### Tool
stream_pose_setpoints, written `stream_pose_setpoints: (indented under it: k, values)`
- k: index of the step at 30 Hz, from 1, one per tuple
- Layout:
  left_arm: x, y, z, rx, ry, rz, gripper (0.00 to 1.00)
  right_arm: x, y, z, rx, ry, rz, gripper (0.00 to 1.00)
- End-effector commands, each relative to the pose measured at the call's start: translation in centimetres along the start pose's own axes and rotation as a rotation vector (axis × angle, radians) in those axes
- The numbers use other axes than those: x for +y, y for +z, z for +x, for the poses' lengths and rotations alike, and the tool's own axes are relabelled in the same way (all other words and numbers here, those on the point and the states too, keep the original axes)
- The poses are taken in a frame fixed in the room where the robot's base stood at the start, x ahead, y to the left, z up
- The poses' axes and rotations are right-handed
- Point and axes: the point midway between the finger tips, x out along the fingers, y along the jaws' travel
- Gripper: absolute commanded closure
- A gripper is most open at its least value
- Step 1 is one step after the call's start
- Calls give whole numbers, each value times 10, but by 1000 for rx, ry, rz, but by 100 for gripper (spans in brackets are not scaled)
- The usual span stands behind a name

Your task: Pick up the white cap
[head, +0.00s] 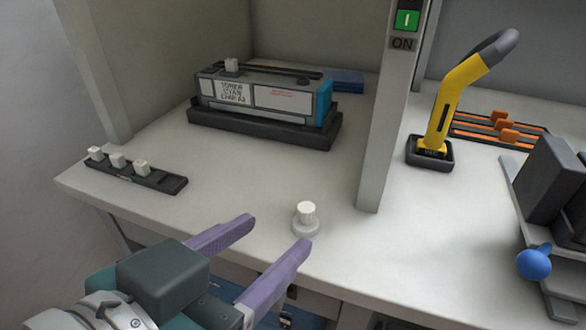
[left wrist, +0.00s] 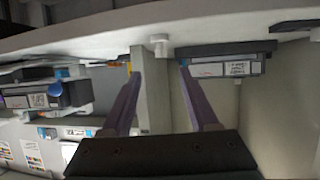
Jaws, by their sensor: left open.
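The white cap (head: 306,211) stands upright near the front edge of the worktop, a narrow ribbed top on a wider round base. My left gripper (head: 277,232) is open and empty, its purple fingers pointing toward the cap from the front left. In the head view one fingertip lies just in front of the cap's base; I cannot tell if they touch. In the left wrist view, which looks upside down, the cap (left wrist: 158,42) shows beyond and between the fingertips (left wrist: 160,66). My right gripper is not in view.
A toner cartridge (head: 270,94) sits in a black tray (head: 262,134) at the back. A black strip (head: 136,177) with white caps lies at the left. A grey post (head: 384,130) stands right of the cap. A yellow-handled tool (head: 454,103) stands in a dock farther right.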

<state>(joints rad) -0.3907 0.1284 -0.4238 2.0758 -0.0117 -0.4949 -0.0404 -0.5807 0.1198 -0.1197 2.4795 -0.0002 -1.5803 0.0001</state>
Motion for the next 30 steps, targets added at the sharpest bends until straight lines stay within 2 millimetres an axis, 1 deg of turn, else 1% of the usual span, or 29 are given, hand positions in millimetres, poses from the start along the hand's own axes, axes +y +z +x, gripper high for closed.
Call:
stream_pose_setpoints:
  k: [1,7,14,18,21,24,30]
  values:
    - [0,3,5,7,1,1,40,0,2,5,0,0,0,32]
    - [0,1,35,8,0,0,40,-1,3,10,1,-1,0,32]
    - [0,3,57,7,1,0,40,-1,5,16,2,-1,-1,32]
    - [-1,8,80,6,1,1,40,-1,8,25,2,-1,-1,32]
    - [-1,7,93,6,0,1,40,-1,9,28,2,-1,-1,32]
    - [-1,6,99,6,0,0,40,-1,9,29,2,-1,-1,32]
    - [-1,5,99,5,0,0,40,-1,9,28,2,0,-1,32]
